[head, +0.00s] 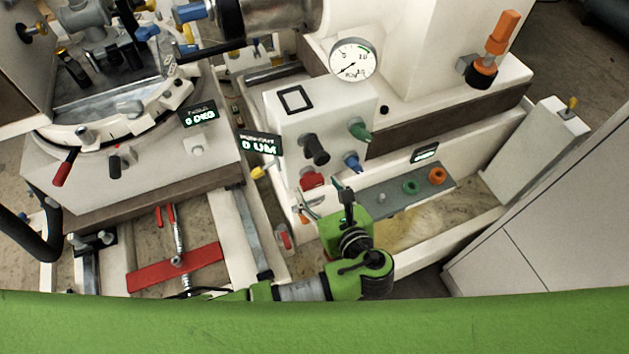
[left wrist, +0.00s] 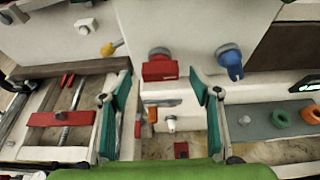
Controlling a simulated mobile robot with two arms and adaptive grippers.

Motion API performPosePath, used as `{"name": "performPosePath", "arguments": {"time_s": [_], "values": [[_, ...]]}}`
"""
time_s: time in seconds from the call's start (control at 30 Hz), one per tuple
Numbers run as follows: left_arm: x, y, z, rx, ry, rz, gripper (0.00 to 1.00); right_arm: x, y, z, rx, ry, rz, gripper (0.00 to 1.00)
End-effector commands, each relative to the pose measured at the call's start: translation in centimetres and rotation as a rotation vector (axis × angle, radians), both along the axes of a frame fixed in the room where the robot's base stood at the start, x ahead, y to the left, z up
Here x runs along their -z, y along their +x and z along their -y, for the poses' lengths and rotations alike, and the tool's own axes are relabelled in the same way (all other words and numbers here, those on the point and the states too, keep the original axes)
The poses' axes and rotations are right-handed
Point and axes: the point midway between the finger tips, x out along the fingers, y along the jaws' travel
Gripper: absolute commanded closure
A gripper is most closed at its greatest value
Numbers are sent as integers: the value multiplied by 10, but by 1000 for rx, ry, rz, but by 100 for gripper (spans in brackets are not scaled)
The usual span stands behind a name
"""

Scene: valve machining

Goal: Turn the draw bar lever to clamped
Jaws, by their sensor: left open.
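My left gripper (head: 322,197) is open in front of the lower part of the white control housing (head: 280,110). In the left wrist view its green-padded fingers (left wrist: 160,78) stand wide apart with nothing between the pads. A red block-shaped handle (head: 311,180) on the housing lies just beyond the fingertips; in the left wrist view the red handle (left wrist: 160,68) appears between them, apart from both. A blue handle (head: 352,162) sits to its right, and it also shows in the left wrist view (left wrist: 230,62). No readable label shows which handle is the draw bar lever. The right gripper is out of view.
A black knob (head: 314,149) and a green handle (head: 360,130) are on the housing. A grey strip (head: 385,203) with green and orange rings lies right of my gripper. A small orange lever (left wrist: 152,114) and white knob (left wrist: 171,122) sit below the red handle.

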Motion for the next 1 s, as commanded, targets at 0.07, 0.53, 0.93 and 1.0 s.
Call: {"name": "performPosePath", "arguments": {"time_s": [0.07,0.53,0.93,1.0], "values": [[4,11,-6,-2,2,0,43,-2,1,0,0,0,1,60],[14,29,-12,-1,-1,-2,43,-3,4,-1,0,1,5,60],[14,28,-13,-1,-2,-1,81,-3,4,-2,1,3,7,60],[13,28,-13,-1,-8,1,81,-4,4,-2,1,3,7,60]]}}
